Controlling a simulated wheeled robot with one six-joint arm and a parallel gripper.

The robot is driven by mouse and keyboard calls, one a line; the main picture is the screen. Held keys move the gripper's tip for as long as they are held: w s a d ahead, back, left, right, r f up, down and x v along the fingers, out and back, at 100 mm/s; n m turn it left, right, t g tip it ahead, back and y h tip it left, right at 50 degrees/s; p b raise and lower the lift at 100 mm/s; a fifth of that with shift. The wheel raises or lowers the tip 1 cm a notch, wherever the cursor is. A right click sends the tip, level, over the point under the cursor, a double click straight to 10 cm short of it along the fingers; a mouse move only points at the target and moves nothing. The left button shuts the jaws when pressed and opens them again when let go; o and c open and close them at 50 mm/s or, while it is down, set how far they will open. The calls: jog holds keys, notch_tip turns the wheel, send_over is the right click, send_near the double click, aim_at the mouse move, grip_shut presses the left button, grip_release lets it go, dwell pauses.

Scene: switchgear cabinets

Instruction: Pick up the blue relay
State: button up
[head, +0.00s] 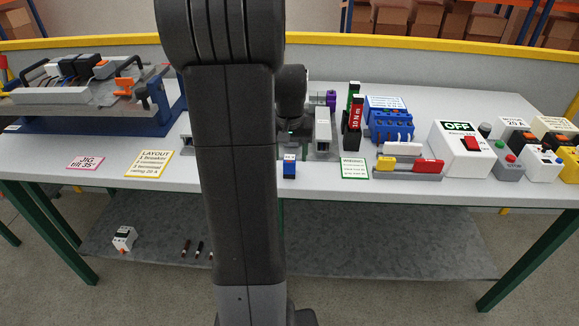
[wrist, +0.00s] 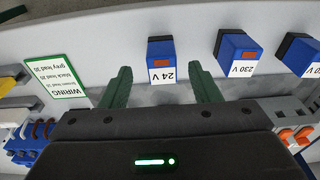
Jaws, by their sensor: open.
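Several blue relays stand in a row on the table. One is labelled 24 V (wrist: 161,53), with a red patch on its top, and another is labelled 230 V (wrist: 236,50). A third is cut off at the right edge of the wrist view (wrist: 301,52). In the head view one blue relay (head: 289,168) shows near the front edge; my arm hides the others. My gripper (wrist: 163,86) is open and empty. Its green fingers are either side of the 24 V relay's label in the wrist picture, and the relay appears beyond the tips, apart from them.
A WIRING card (head: 354,168) lies beside the relay, with a tray of yellow and red parts (head: 408,166) farther right. A blue terminal block (head: 390,122) and an OFF switch box (head: 460,148) stand right. A blue jig (head: 90,125) is at left.

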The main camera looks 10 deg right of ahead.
aim_at(290, 158)
jog(key=f, duration=0.2)
jog(key=w+f, duration=0.1)
jog(key=f, duration=0.2)
